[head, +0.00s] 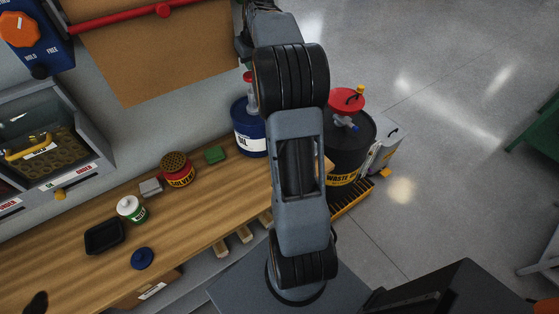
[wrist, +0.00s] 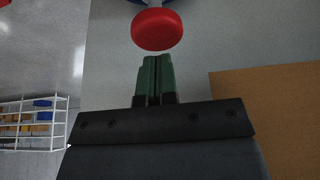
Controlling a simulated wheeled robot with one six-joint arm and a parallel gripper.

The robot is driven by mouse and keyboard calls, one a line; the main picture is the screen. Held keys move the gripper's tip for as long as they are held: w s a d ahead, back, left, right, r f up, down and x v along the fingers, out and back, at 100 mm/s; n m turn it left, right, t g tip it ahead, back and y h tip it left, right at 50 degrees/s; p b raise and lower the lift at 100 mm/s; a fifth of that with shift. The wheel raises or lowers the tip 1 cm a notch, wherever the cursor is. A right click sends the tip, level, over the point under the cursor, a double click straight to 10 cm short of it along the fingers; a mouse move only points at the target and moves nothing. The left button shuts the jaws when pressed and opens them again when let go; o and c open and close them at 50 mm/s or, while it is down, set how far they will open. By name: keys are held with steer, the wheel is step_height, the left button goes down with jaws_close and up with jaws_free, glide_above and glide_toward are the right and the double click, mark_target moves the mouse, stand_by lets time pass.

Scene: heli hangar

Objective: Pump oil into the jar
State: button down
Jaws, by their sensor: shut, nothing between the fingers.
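A blue oil container (head: 250,135) with a white label stands at the bench's far right end, partly behind my arm. Its red pump top (head: 249,78) rises above it. In the wrist view a round red knob (wrist: 157,30), which looks like the pump head, lies just beyond my gripper's tips. My gripper (wrist: 154,58) has green fingers pressed together with nothing between them; whether they touch the knob I cannot tell. In the head view the fingers are not clearly visible. A small white jar with a green label (head: 132,209) stands upright on the bench.
On the wooden bench (head: 70,265) are a black tray (head: 104,236), a blue disc (head: 142,258), a red can (head: 176,172), a grey block (head: 151,187) and a green block (head: 215,154). A black waste-oil drum (head: 348,150) stands right of my arm. Open floor lies beyond.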

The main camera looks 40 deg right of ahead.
mark_target(251, 75)
steer(key=shift+f, duration=0.2)
steer(key=shift+f+b, duration=2.2)
steer(key=shift+f, duration=0.55)
steer(key=shift+r, duration=0.2)
steer(key=shift+r+p, duration=2.35)
steer(key=shift+r, duration=0.4)
step_height(251, 75, up, 2)
steer(key=shift+r+p, duration=0.15)
steer(key=shift+p, duration=0.65)
steer(key=shift+r, duration=1.85)
